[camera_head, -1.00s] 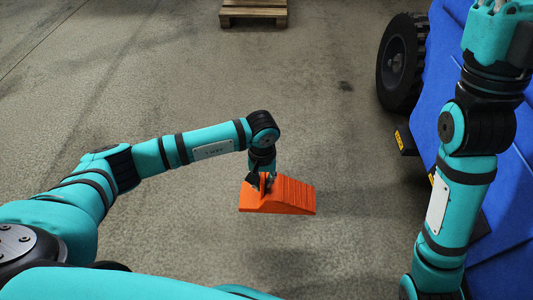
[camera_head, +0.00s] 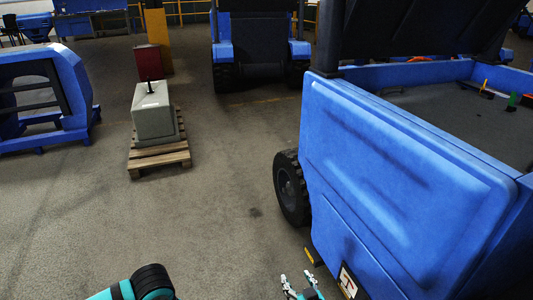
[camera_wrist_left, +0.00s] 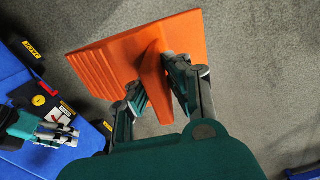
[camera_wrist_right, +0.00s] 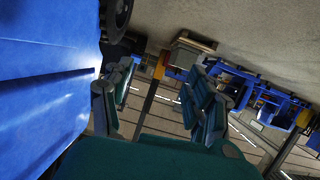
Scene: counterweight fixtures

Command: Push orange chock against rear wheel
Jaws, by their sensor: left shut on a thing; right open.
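The orange chock (camera_wrist_left: 120,55) is a ridged wedge with an upright fin and shows only in the left wrist view. My left gripper (camera_wrist_left: 160,85) is shut on that fin. The head view does not show that gripper or the chock. The black wheel (camera_head: 291,188) stands at the near left side of the blue vehicle (camera_head: 400,170). My right gripper (camera_head: 301,287) is open and empty at the bottom of the head view, near the vehicle's lower edge. Its fingers (camera_wrist_right: 158,100) are apart in the right wrist view. The gap between chock and wheel cannot be seen.
A concrete block (camera_head: 152,112) stands on a wooden pallet (camera_head: 160,155) at the left. A second blue vehicle (camera_head: 260,45) is behind. A blue frame (camera_head: 45,95) stands far left. A black block with a yellow label (camera_head: 312,256) juts out below the vehicle. Floor left of the wheel is clear.

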